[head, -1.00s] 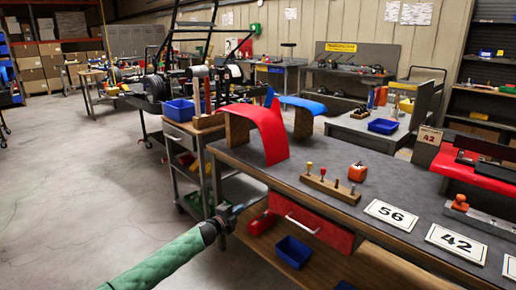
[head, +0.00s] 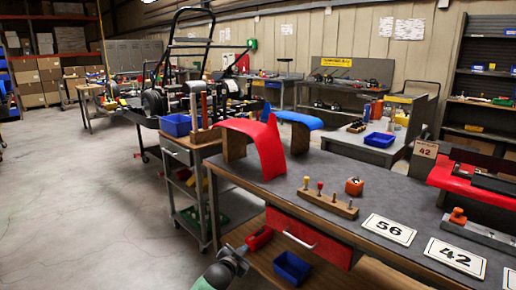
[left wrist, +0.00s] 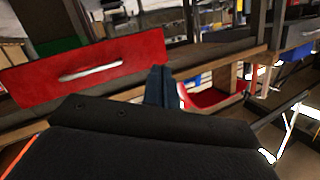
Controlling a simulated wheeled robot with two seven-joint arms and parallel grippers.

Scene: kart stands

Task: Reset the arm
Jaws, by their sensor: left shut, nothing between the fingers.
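My left gripper (head: 236,252) is at the bottom middle of the head view, below and in front of the workbench (head: 262,180). In the left wrist view its fingers (left wrist: 161,86) are shut together with nothing between them. A red drawer front (left wrist: 85,62) with a light handle is just beyond the fingers and to the left. The same red drawer (head: 308,238) shows under the bench top in the head view, to the right of the gripper. I see no contact between gripper and drawer. My right gripper is in neither view.
The bench holds a red curved panel (head: 262,143), a wooden peg block (head: 327,203), an orange part (head: 354,186) and number cards (head: 389,229). A blue bin (head: 291,267) and a red bin (head: 259,237) are below. A grey cart (head: 178,150) stands left. The floor (head: 80,200) at left is clear.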

